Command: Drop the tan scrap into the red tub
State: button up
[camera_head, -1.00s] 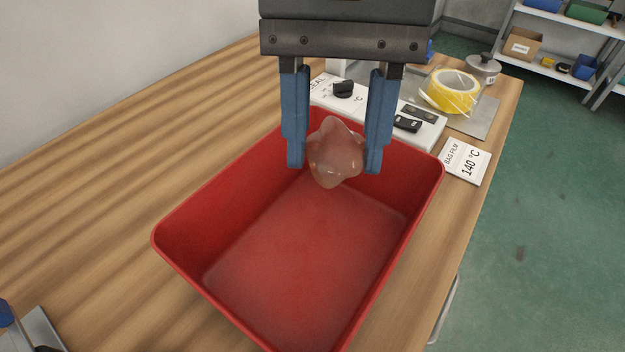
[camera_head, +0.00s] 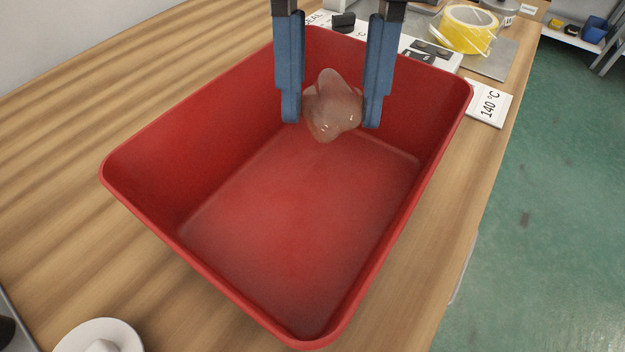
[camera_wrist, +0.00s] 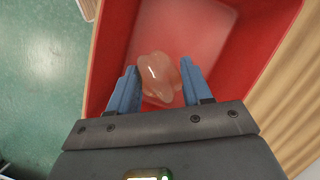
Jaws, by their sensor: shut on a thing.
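The tan scrap (camera_head: 332,106) is a crumpled, glossy, see-through lump. My gripper (camera_head: 333,112) has its two blue fingers shut on it, one on each side. The red tub (camera_head: 205,265) stands on the wooden table, and its visible floor is bare. In the head view the scrap and fingertips show against the inside of the tub's far end. The wrist view also shows the scrap (camera_wrist: 157,78) between the fingers, with the red tub floor (camera_wrist: 185,35) behind it. How high the scrap hangs above the floor is hard to tell.
Behind the tub are a white panel (camera_head: 445,58) with dark controls, a yellow tape roll (camera_head: 468,30) and a 140 °C card (camera_head: 488,103). A white round object (camera_head: 98,335) stands at the near left. Bare table (camera_head: 60,130) lies left of the tub.

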jog(key=o, duration=1.1)
jog(key=shift+r, duration=0.1)
jog(key=shift+p+v, duration=1.15)
jog(key=shift+v, duration=2.7)
